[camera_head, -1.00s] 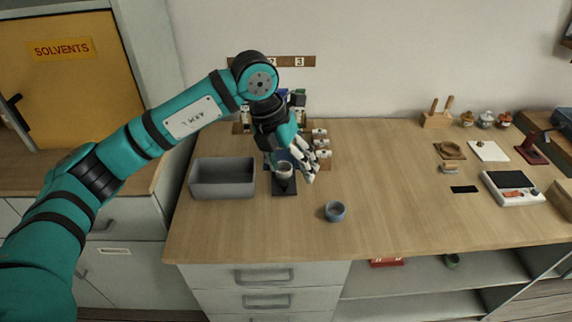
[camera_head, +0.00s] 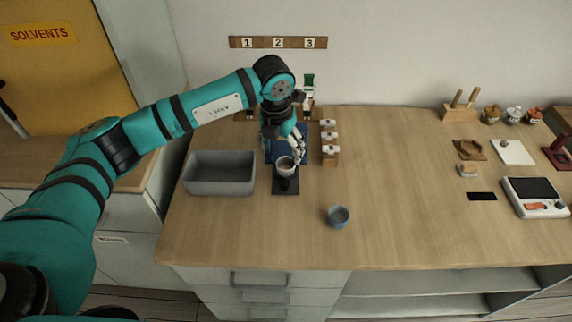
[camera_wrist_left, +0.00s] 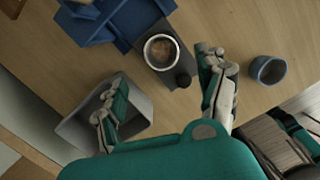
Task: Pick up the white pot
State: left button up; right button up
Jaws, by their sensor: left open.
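The white pot (camera_head: 285,164) is a small round cup with a pale rim and brownish inside. It sits upright on a dark stand (camera_head: 285,186) on the wooden counter. In the left wrist view the pot (camera_wrist_left: 161,52) lies beyond the fingertips, between the two fingers' directions. My left gripper (camera_head: 298,146) is open and empty, just behind and above the pot in the head view. Its spread fingers also show in the left wrist view (camera_wrist_left: 160,88). I cannot tell whether a finger touches the pot. My right gripper is not in view.
A grey bin (camera_head: 220,174) stands left of the pot. A blue-grey cup (camera_head: 338,216) stands to the front right. A blue rack (camera_wrist_left: 120,20) and small wooden blocks (camera_head: 329,142) are close behind. The counter's middle right is clear.

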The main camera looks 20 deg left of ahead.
aim_at(285, 162)
pick_arm(q)
notch_tip(285, 162, down, 2)
jog(key=shift+w+f, duration=0.1)
jog(key=shift+w, duration=0.05)
jog(key=f, duration=0.1)
jog(key=f+p, duration=0.1)
jog(key=w+f, duration=0.1)
jog(key=f, duration=0.1)
jog(key=shift+d+p, duration=0.3)
jog(key=shift+p, duration=0.1)
jog(key=shift+w+f, duration=0.1)
jog(key=shift+f, duration=0.3)
jog(key=c, duration=0.9)
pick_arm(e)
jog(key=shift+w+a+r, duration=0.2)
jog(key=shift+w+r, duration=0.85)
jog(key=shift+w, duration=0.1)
